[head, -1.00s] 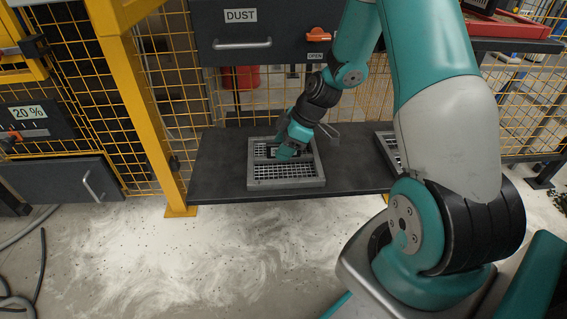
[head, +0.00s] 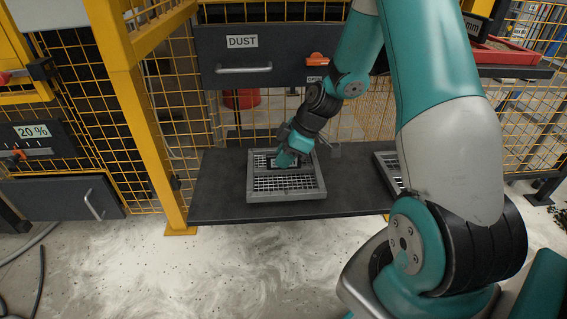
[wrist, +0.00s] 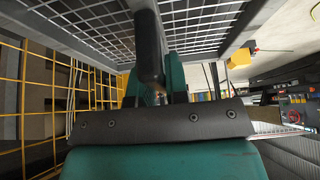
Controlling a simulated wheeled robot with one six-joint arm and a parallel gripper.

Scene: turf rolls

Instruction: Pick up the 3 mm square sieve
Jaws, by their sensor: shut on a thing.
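A square grey-framed sieve with a wire mesh (head: 286,197) is at the dark shelf (head: 225,208), left of my upper arm in the head view. My gripper (head: 287,160) is over its middle and shut on the sieve by its dark central bar; the fingertips are partly hidden. In the wrist view the bar (wrist: 148,45) runs up from between the jaws (wrist: 158,95), with the mesh (wrist: 195,22) beyond. The sieve looks roughly level and appears slightly above the shelf. Its mesh size cannot be read.
A second grey sieve (head: 386,168) lies further right on the shelf, partly hidden by my arm. Yellow wire fencing (head: 178,115) stands behind and left. A grey DUST drawer (head: 243,70) overhangs the shelf. The powdery floor (head: 245,265) in front is open.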

